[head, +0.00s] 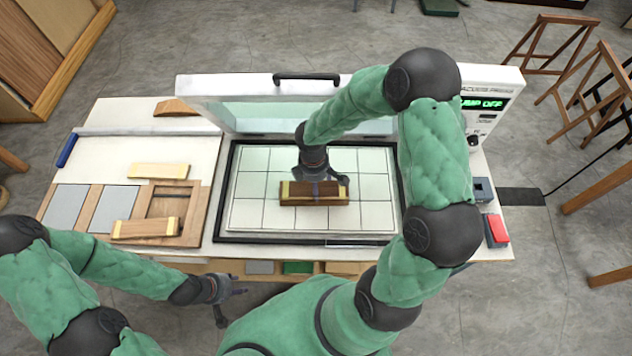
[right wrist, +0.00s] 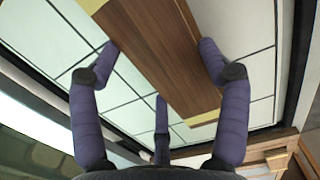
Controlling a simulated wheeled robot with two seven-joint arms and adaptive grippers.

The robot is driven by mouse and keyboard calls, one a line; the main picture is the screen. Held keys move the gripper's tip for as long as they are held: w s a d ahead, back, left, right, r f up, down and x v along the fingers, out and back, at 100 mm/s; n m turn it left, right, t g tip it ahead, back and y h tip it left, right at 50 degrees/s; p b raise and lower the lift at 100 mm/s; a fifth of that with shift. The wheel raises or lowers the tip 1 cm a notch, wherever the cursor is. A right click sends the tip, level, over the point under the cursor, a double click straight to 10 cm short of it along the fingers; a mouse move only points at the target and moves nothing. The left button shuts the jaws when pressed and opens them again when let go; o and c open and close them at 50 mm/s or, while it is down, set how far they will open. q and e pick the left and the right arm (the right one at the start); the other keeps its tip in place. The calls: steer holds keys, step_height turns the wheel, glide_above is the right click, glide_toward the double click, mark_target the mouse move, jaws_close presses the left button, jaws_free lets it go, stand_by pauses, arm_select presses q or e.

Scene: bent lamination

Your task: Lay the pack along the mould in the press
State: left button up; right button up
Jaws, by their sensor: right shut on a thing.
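The pack (head: 332,200), a dark brown strip with pale ends, lies crosswise over the gridded press bed (head: 262,160). It also shows in the right wrist view (right wrist: 165,60). My right gripper (head: 318,184) comes down from above and is shut on it; in the right wrist view its fingers (right wrist: 160,55) stand on both long sides. The mould cannot be told apart under or beside the pack. Whether the pack touches the bed cannot be told. My left gripper (head: 231,306) is open and empty, in front of the bench edge.
The press lid (head: 250,117) stands raised behind the bed. On the bench at left are pale blocks (head: 158,171), a divided wooden tray (head: 100,208) and a curved wooden piece (head: 176,108). A control box (head: 490,105) and a red item (head: 496,230) are at right.

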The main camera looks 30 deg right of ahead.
steer(key=shift+f, duration=0.3)
steer(key=o, duration=1.2)
step_height(320, 180, up, 12)
steer(key=shift+w+a, duration=0.2)
steer(key=shift+a, duration=0.1)
